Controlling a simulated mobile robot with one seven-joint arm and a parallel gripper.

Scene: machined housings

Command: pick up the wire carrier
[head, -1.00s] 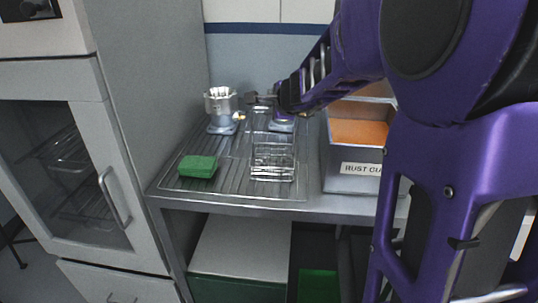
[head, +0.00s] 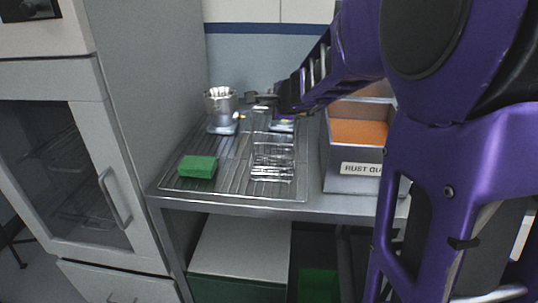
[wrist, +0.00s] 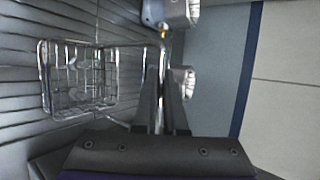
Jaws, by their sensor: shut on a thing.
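The wire carrier (head: 272,164) is a shiny wire basket with a tall handle. It is at the front right of the ribbed draining surface, to the right of the green block. My gripper (head: 257,97) is at the top of its handle, behind and above the basket. In the wrist view the basket (wrist: 78,85) hangs out to the left, and my gripper's two fingers (wrist: 163,72) are close together on the handle's bar. The basket looks empty. I cannot tell whether its base touches the surface.
A green block (head: 197,167) lies left of the carrier. A machined metal housing (head: 221,108) stands behind it on the left, with another behind my gripper. A grey bin with a label reading "RUST" (head: 348,183) stands close on the right. A tall cabinet walls the left.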

